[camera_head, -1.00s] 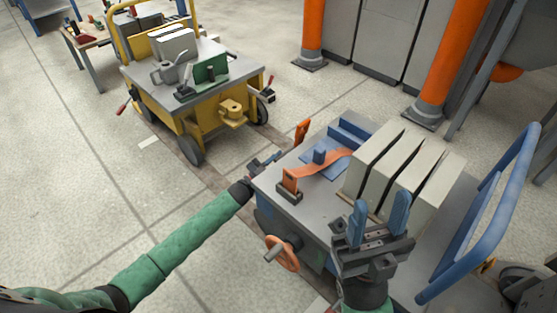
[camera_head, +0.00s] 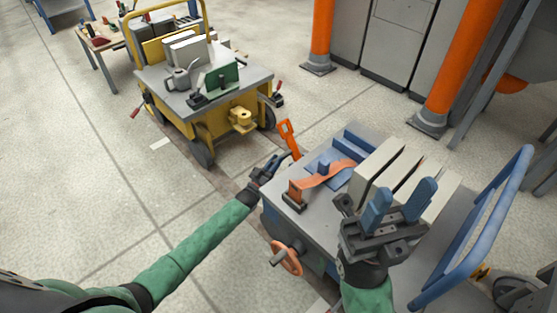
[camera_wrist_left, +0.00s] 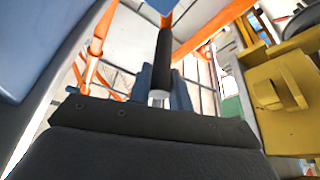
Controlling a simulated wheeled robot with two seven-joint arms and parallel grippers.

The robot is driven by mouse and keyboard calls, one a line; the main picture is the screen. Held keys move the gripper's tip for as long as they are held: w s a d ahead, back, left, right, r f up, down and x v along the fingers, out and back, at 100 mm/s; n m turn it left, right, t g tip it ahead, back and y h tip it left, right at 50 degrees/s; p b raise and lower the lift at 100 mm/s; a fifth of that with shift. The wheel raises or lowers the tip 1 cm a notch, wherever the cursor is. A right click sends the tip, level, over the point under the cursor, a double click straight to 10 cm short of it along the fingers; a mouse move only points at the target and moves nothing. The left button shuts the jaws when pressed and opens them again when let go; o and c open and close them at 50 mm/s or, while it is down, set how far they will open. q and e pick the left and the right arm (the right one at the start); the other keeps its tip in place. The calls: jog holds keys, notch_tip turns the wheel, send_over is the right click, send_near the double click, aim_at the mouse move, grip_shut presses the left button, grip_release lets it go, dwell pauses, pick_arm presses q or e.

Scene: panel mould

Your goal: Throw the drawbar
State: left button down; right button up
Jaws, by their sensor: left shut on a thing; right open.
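The drawbar shows as an orange bar (camera_head: 287,138) standing up at the far left end of the grey-topped cart (camera_head: 296,221), on the side facing the yellow cart. Its upper end leans left. My left gripper (camera_head: 272,166) is low beside it at that cart end. In the left wrist view its blue fingers (camera_wrist_left: 163,88) are shut around a black grip (camera_wrist_left: 163,58), with orange just beyond it. How the grip joins the drawbar is not clear. My right gripper (camera_head: 400,202) is open and empty in front of the pale panels, its blue fingers apart.
The yellow cart (camera_head: 188,115) stands beyond, its yellow coupling (camera_head: 241,120) facing the grey-topped cart across a narrow floor gap. Pale panels (camera_head: 385,165), an orange strap (camera_head: 320,178) and an orange handwheel (camera_head: 287,260) are on the near cart. Orange posts (camera_head: 455,60) stand behind.

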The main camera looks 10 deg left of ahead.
pick_arm(q)
notch_tip(320, 180, down, 6)
jog(key=w+a+n+g+y+p, duration=0.1)
jog(key=a+n+y+p, duration=0.2)
jog(key=n, duration=1)
jog(key=shift+w+f+n+g+y, duration=0.2)
jog(key=shift+w+n+g+y, duration=0.15)
jog(key=shift+y, duration=0.85)
jog(key=shift+d, duration=0.1)
jog(key=c, duration=1.3)
grip_release()
